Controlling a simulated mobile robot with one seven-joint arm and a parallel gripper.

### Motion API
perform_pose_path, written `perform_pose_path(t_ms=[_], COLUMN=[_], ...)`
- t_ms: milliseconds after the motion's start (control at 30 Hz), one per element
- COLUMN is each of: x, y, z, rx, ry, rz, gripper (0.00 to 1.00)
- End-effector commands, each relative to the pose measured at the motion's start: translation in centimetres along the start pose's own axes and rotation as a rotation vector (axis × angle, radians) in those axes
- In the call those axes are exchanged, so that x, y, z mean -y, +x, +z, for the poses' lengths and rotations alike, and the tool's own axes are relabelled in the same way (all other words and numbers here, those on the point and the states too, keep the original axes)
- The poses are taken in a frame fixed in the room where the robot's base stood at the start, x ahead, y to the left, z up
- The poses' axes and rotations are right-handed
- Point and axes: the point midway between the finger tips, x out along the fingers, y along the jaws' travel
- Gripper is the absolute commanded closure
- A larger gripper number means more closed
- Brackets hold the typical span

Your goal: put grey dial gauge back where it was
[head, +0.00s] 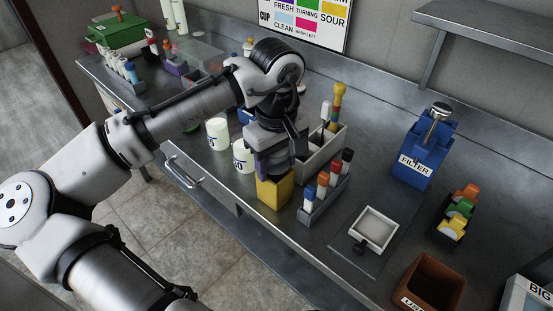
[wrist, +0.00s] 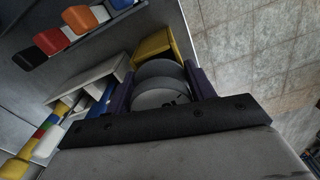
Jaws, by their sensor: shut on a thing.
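My gripper (wrist: 162,92) points down with its purple fingers on both sides of the grey dial gauge (wrist: 160,78), shut on it. In the wrist view the gauge shows as stacked grey round faces between the fingers. A yellow box (wrist: 152,46) lies just beyond the gauge there. In the head view my gripper (head: 276,172) is right at the top of the yellow box (head: 273,192), and the gauge is hidden by the gripper. I cannot tell whether the gauge is inside the box or just above it.
A grey bin (head: 322,150) and a rack of capped tubes (head: 323,198) stand close right of the yellow box. White cups (head: 243,157) stand left. Farther right are a white dish (head: 375,229), a blue filter box (head: 411,153), a black holder (head: 445,222) and a brown bin (head: 428,285).

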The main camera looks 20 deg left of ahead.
Motion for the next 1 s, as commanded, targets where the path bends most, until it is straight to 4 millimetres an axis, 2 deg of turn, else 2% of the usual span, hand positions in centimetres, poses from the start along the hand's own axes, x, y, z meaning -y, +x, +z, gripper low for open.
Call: perform_pose_path(t_ms=[33, 200, 667, 867, 1000], x=[0.1, 0.2, 0.4, 0.2, 0.1], y=[0.4, 0.5, 0.5, -1.4, -4.5], z=[0.1, 0.2, 0.3, 0.1, 0.1], rx=[0.007, 0.01, 0.013, 0.008, 0.006], ry=[0.001, 0.001, 0.0, -0.001, -0.001], rz=[-0.006, -0.009, -0.015, -0.01, -0.006], gripper=[0.43, 0.24, 0.24, 0.24, 0.24])
